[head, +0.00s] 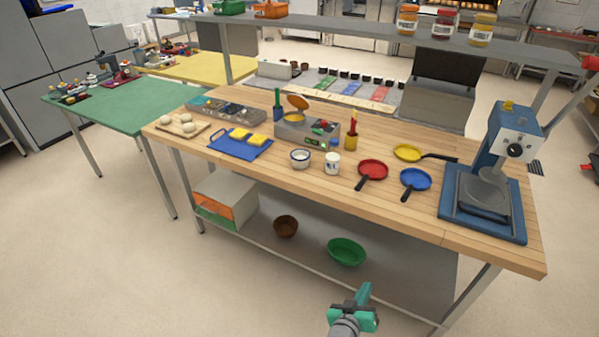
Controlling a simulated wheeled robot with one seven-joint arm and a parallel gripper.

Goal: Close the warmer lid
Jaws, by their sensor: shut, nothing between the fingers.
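A small grey countertop unit (293,133) with a green display and knobs stands on the wooden table. It looks like the warmer. Its round orange lid (297,102) stands tilted up at the back of a round opening with yellow-orange contents. A larger grey box (436,105) behind the table has a dark lid (447,67) standing open. I cannot tell for certain which of the two is the warmer. My teal gripper (365,291) is shut and empty at the bottom, in front of the table and well away from both lids.
On the wooden table (420,222) are a white mug (332,163), a bowl (300,158), red (373,169), blue (416,179) and yellow (407,152) pans and a blue press (482,205). A shelf (330,24) with jars crosses above the back. Floor is free at front left.

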